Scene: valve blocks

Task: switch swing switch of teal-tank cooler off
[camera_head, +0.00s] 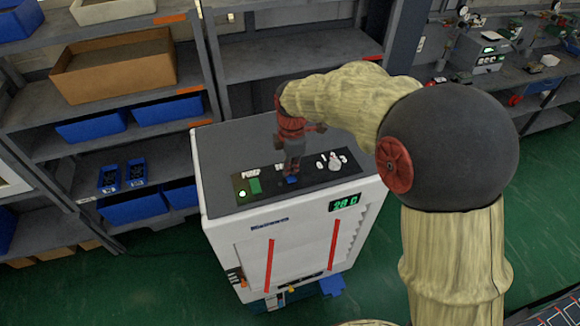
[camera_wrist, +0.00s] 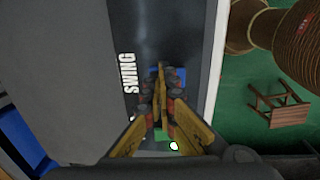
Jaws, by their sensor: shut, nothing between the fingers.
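The cooler (camera_head: 265,250) is a white cabinet with a grey top and a dark control panel along the top's front edge. A green display on its front reads about 28 C. The blue swing switch (camera_head: 292,180) sits mid-panel, partly hidden by my gripper (camera_head: 292,172). In the wrist view the label SWING shows beside the blue switch (camera_wrist: 180,75), and my gripper (camera_wrist: 161,72) is shut, its fingertips at or just above the switch. I cannot tell whether they touch, or which way the switch is set. A teal part (camera_head: 262,304) shows low on the cooler.
On the panel, a green switch and lit green lamp (camera_head: 242,194) are at the left, and a pale knob (camera_head: 336,163) is at the right. Shelves with blue bins (camera_head: 170,110) stand behind. A wooden stool (camera_wrist: 278,103) stands on the green floor.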

